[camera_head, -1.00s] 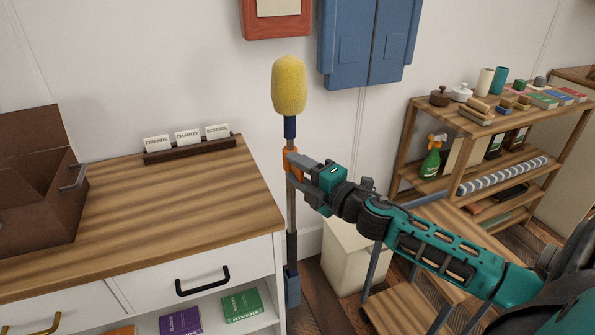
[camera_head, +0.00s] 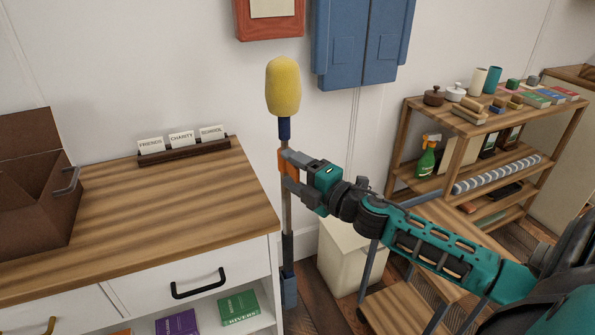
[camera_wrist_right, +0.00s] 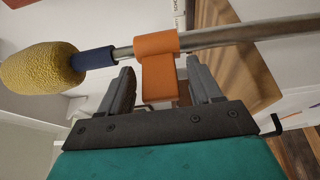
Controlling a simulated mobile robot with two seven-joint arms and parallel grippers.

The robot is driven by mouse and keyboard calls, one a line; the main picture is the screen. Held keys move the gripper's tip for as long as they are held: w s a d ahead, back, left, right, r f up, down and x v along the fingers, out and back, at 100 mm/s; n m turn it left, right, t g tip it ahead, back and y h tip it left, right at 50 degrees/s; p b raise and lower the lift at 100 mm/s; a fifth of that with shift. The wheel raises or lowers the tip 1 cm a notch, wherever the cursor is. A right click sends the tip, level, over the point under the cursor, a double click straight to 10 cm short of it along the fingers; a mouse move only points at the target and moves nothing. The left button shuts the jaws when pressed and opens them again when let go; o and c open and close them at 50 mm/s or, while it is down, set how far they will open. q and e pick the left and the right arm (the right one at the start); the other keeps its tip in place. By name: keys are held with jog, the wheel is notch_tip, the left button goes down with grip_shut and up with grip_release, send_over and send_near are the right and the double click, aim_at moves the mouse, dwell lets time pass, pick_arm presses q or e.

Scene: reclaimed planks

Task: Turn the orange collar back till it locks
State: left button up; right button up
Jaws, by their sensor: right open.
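The orange collar (camera_head: 284,163) sits around a metal pole (camera_head: 287,212), below a blue sleeve (camera_head: 284,129) and a yellow fuzzy head (camera_head: 283,86). The pole stands upright beside the cabinet. My right gripper (camera_head: 293,172) is at the collar, coming from the right, with its fingers apart. In the right wrist view the collar (camera_wrist_right: 156,46) has a flat tab that reaches down between the open fingers of my right gripper (camera_wrist_right: 163,88). Gaps show on both sides of the tab. Whether the collar is locked cannot be told. My left gripper is not in view.
A wooden-topped cabinet (camera_head: 150,215) stands left of the pole, with a brown box (camera_head: 35,205) and a card holder (camera_head: 185,153) on it. A pale bin (camera_head: 345,255) is behind the arm. A shelf rack (camera_head: 410,150) stands at right. A blue wall cabinet (camera_head: 361,40) hangs behind.

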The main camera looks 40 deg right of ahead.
jog(key=shift+s, duration=0.1)
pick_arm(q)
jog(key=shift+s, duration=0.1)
pick_arm(e)
jog(key=s+d, duration=0.2)
jog(key=s, duration=1)
jog(key=shift+s, duration=0.25)
jog(key=shift+d, duration=0.1)
pick_arm(q)
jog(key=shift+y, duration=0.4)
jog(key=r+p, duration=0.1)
jog(key=p, duration=0.1)
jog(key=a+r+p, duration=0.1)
jog(key=p, duration=0.1)
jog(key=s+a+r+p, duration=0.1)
jog(key=p, duration=0.2)
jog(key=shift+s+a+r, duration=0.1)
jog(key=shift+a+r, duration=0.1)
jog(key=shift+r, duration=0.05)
pick_arm(e)
jog(key=s+a+f+m+g, duration=0.3)
jog(key=a+f+m, duration=0.5)
jog(key=a, duration=0.1)
jog(key=s+a+f+m+g+h, duration=0.1)
jog(key=s+a+f+m+g, duration=0.2)
jog(key=a+f+m, duration=0.5)
jog(key=shift+s+a+m+g, duration=0.35)
jog(key=shift+a+m+g, duration=0.15)
jog(key=shift+a+m, duration=0.2)
